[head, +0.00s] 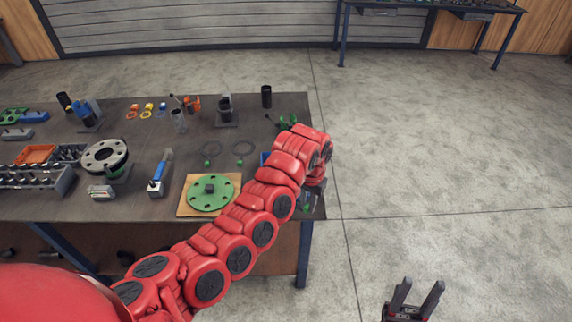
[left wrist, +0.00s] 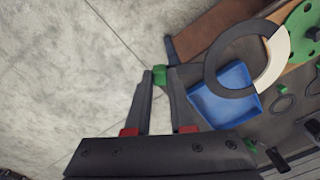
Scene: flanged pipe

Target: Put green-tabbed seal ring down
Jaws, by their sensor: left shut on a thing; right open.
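My left gripper (head: 313,196) is mostly hidden behind its own red arm at the table's right end. In the left wrist view its fingertips (left wrist: 161,78) are shut on a green tab (left wrist: 160,74). A large dark seal ring (left wrist: 213,75), pale on one side, shows right of the fingers. It overlaps the blue tray and the table's edge in that view; its join to the tab is not clear. My right gripper (head: 413,301) is open and empty over the floor at bottom right.
The blue tray (left wrist: 238,77) lies near the table's right end. A green flange (head: 210,195) sits on a wooden board (head: 233,181). Two thin dark rings with green tabs (head: 212,150) (head: 243,149) lie behind it. Tools and parts crowd the left. The floor at right is clear.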

